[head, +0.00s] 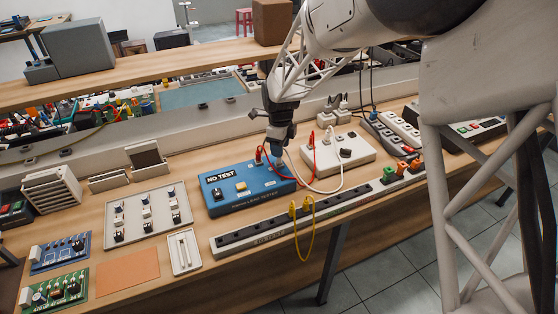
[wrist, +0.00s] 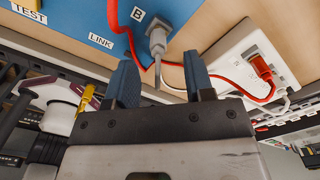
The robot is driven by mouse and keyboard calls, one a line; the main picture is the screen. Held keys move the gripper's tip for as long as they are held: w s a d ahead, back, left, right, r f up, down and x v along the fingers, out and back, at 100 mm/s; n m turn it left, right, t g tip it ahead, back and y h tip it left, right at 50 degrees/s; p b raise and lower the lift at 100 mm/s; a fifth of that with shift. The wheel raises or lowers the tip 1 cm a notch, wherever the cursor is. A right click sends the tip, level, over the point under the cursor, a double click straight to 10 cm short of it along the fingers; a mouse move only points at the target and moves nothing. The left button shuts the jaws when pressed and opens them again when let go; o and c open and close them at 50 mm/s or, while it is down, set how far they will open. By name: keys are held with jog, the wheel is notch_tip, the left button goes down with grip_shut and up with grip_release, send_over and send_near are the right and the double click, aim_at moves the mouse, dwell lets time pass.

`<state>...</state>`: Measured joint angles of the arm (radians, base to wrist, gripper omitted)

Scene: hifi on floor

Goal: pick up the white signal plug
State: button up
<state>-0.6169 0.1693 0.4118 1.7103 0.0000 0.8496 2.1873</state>
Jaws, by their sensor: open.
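The white signal plug (wrist: 157,40) sits in the socket marked B on the blue lead tester (head: 248,188). A pale cable hangs from it. In the wrist view it lies just beyond and between the fingertips of my gripper (wrist: 160,75), which is open and empty, with one blue-tipped finger to each side. The white cable (head: 322,191) comes out from behind my gripper and loops right to the white box (head: 355,160).
A red plug (wrist: 260,67) with a red cable is in the white box, close to the right finger.

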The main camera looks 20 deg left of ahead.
aim_at(279, 164)
jog(key=shift+f, duration=0.1)
jog(key=shift+a+f, duration=0.1)
jog(key=shift+f, duration=2.4)
jog(key=shift+c, duration=0.4)
grip_shut()
jog(key=shift+s, duration=0.1)
jog(key=shift+r, duration=0.15)
